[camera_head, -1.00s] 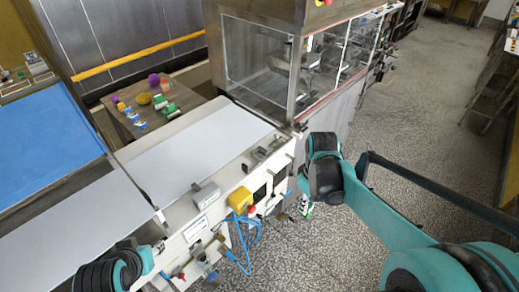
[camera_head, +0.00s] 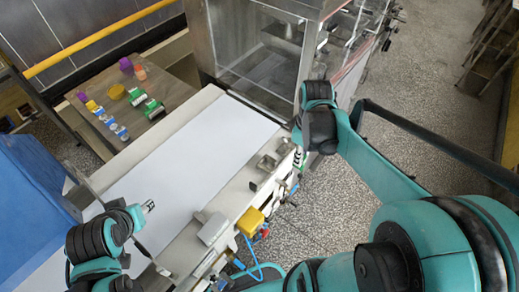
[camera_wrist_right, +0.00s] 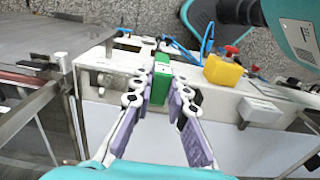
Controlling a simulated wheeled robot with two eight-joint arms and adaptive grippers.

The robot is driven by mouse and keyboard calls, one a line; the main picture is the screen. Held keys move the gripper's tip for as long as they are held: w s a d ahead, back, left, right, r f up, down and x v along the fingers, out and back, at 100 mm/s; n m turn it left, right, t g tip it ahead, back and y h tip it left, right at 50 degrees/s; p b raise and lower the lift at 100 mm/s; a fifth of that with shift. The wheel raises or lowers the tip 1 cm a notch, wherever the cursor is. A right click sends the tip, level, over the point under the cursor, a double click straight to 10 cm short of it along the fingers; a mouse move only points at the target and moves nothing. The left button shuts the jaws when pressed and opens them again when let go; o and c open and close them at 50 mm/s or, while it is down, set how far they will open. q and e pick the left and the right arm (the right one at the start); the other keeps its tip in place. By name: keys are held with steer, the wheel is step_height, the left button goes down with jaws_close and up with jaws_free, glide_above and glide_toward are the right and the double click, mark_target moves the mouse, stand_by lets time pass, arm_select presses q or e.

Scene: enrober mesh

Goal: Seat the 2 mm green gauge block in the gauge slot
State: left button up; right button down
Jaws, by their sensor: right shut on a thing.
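My right gripper (camera_wrist_right: 158,92) is shut on a green block (camera_wrist_right: 161,80), which stands upright between the fingertips in the right wrist view. In the head view the right gripper (camera_head: 298,155) hangs by the machine's front rail, and its block is hard to make out. Small metal fixtures (camera_head: 267,163) sit on the rail just left of it; I cannot tell which one has the gauge slot. My left gripper (camera_head: 147,206) is at the lower left over the white belt; its jaws are too small to judge.
The white belt (camera_head: 200,150) is clear. A yellow box (camera_head: 250,221) and grey box (camera_head: 213,229) stand on the front rail, with blue hoses nearby. A clear-walled housing (camera_head: 255,50) rises behind. A side table (camera_head: 165,82) holds several coloured items.

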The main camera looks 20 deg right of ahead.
steer(key=shift+w+a+f, duration=0.1)
steer(key=shift+w+a, duration=0.1)
steer(key=shift+w, duration=0.05)
steer(key=b, duration=0.2)
glide_toward(268, 158)
step_height(268, 158, down, 2)
steer(key=s, duration=0.3)
steer(key=shift+w+a+f+b, duration=0.15)
steer(key=shift+w+f+b, duration=0.1)
steer(key=shift+f, duration=0.5)
steer(key=shift+w+a+f+b, duration=0.15)
steer(key=shift+f+b, duration=0.15)
steer(key=shift+f, duration=0.45)
steer(key=shift+w+a+f+b, duration=0.15)
steer(key=shift+w+f+b, duration=0.1)
steer(key=shift+f, duration=0.5)
steer(key=shift+s, duration=0.1)
steer(key=shift+f, duration=0.15)
steer(key=c, duration=1.5)
jaws_free()
